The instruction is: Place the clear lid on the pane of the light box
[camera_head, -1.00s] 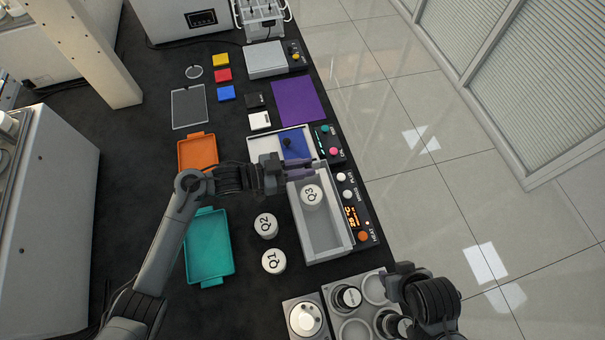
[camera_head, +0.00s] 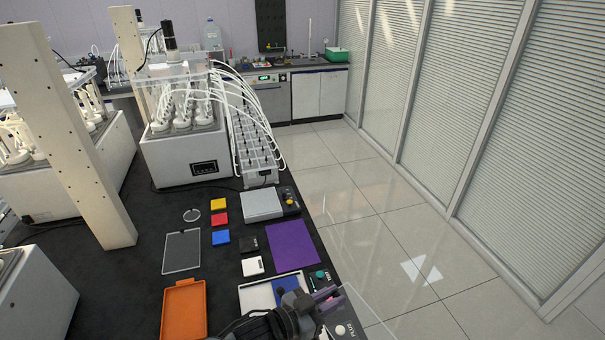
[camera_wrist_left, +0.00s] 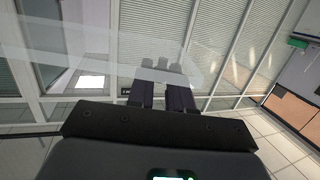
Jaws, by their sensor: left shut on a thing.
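My left gripper (camera_head: 328,297) is in the lower middle of the head view, shut on the clear lid (camera_head: 366,312). The lid is a thin transparent sheet, reaching right of the fingers past the table edge; its lower part is cut off. In the left wrist view the lid (camera_wrist_left: 100,42) spans above the fingers (camera_wrist_left: 163,88), tilted in the picture. What appears to be the light box has a white pane (camera_head: 256,297) with a blue area (camera_head: 287,284) and a knob panel (camera_head: 320,277). My gripper and wrist hide part of its near right side. My right gripper is not in view.
An orange tray (camera_head: 184,310), a dark framed panel (camera_head: 182,251), small coloured squares (camera_head: 220,219), a purple sheet (camera_head: 292,245) and a grey flat-topped device (camera_head: 262,204) lie beyond and left. A reactor unit (camera_head: 185,150) stands at the back. Open floor is right.

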